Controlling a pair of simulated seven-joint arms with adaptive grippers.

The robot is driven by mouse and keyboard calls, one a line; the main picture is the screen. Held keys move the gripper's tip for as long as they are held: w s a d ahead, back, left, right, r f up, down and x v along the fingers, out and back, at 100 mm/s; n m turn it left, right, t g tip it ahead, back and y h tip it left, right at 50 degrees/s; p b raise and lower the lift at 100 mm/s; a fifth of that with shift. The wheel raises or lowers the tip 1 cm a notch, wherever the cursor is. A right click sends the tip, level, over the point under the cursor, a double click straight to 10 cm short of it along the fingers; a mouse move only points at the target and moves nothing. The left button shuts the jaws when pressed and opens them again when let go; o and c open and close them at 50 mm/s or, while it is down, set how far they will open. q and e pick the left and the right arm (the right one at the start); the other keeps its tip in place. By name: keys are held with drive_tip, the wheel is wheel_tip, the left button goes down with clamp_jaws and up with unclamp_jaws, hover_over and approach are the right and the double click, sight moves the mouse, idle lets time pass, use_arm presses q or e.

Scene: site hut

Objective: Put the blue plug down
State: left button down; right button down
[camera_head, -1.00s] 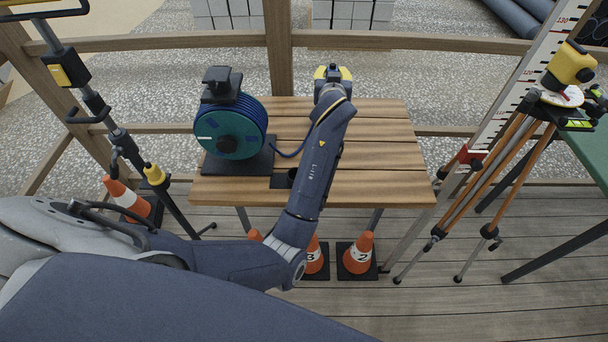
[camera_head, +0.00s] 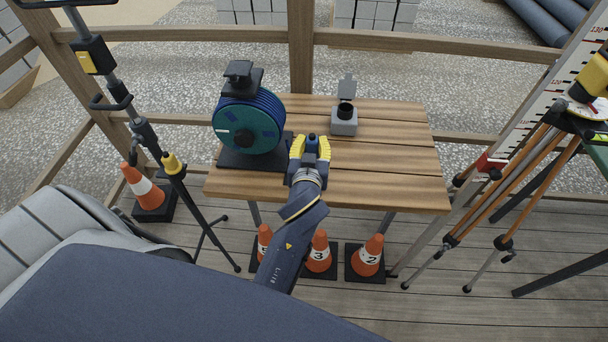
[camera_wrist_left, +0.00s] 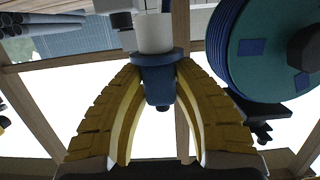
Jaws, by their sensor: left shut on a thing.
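My left gripper (camera_head: 311,146) is over the table's front half, just right of the cable reel (camera_head: 248,128). Its yellow fingers are shut on the blue plug (camera_head: 312,140). In the left wrist view the blue plug (camera_wrist_left: 158,88) sits between the fingertips, with a white cylinder against its collar. The grey socket box (camera_head: 344,120) stands farther back on the table, lid raised, its dark opening visible. I cannot tell whether the plug touches anything below. The dark holder seen earlier beside the reel is hidden by my gripper. My right gripper is not in view.
The wooden table (camera_head: 395,160) is clear on its right side. A stand (camera_head: 165,160) is at the left and a tripod (camera_head: 520,180) at the right. Several orange cones (camera_head: 369,250) stand below. A wooden rail (camera_head: 420,42) runs behind the table.

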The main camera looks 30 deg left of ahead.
use_arm(q)
drive_tip(key=f, duration=0.3)
drive_tip(key=shift+s, duration=0.2)
drive_tip(key=shift+f, duration=2.3)
drive_tip(key=shift+f, duration=0.25)
drive_tip(key=c, duration=1.1)
unclamp_jaws()
drive_tip(key=shift+c, duration=0.2)
drive_tip(key=shift+r, duration=0.1)
drive_tip(key=shift+r, duration=0.25)
drive_tip(key=shift+v, duration=2.7)
